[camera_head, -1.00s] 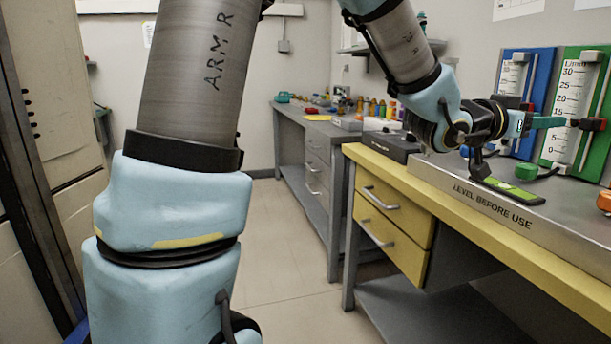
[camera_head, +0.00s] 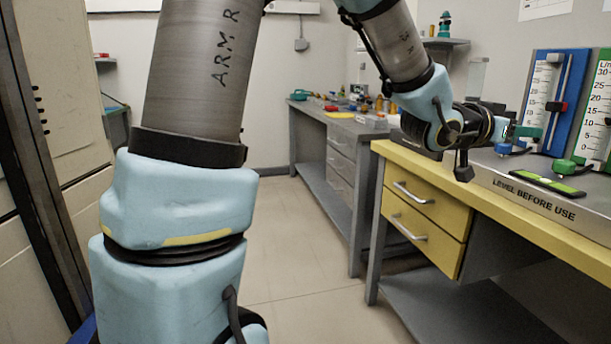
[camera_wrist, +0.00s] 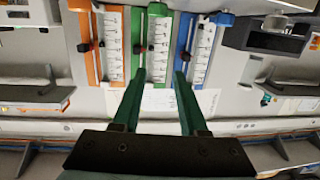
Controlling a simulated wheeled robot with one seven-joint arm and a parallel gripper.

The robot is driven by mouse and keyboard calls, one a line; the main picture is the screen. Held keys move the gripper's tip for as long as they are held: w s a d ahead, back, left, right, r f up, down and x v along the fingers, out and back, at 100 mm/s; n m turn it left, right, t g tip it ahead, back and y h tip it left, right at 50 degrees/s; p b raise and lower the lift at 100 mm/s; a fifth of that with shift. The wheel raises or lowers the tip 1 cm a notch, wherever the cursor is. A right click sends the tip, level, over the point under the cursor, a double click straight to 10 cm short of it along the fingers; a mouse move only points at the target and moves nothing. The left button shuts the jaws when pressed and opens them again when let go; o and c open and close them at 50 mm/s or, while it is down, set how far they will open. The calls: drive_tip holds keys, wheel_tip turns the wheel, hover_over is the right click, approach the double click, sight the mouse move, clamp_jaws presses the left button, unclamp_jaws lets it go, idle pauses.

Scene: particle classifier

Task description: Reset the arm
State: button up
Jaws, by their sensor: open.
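My arm reaches over the front of the yellow-edged bench at the right in the head view. My gripper (camera_head: 527,132) is at its end, left of the blue flow panel (camera_head: 568,75). In the wrist view, my gripper (camera_wrist: 160,76) shows two green fingers apart with nothing between them. The green panel (camera_wrist: 157,50) lies beyond the fingers, with the blue panel (camera_wrist: 188,45) and the orange panel (camera_wrist: 90,50) on either side. I cannot tell the exact gap from fingertips to panels.
The steel ledge (camera_head: 525,205) is marked "LEVEL BEFORE USE"; a green-topped level (camera_head: 540,183) lies on it. A grey bench (camera_head: 335,122) with small bottles stands behind. A beige cabinet (camera_head: 80,110) is at the left. The floor between is clear.

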drive_tip(key=w+a+f+n+t+y, duration=0.1)
drive_tip(key=w+a+f+n+y, duration=0.15)
drive_tip(key=a+f, duration=0.4)
drive_tip(key=w+a+f+n+y, duration=0.2)
drive_tip(key=w+a+f+y, duration=0.15)
drive_tip(key=a, duration=0.65)
drive_tip(key=w+a+f+n+t+y, duration=0.1)
drive_tip(key=w+a+f+n+y, duration=0.1)
drive_tip(key=w+a+f+y, duration=0.45)
drive_tip(key=s+a+f+n+g+y, duration=0.1)
drive_tip(key=s+a+f+n+g, duration=0.2)
drive_tip(key=s+a, duration=0.6)
drive_tip(key=s+a+f+n+g+y, duration=0.2)
drive_tip(key=s+a+f+n+g, duration=0.3)
drive_tip(key=a, duration=0.9)
wheel_tip(320, 180, up, 22)
drive_tip(key=s+m+t+p, duration=0.1)
drive_tip(key=m+p, duration=0.1)
drive_tip(key=p, duration=1.8)
drive_tip(key=shift+s+t+p, duration=0.3)
drive_tip(key=shift+s, duration=0.05)
drive_tip(key=shift+f, duration=0.15)
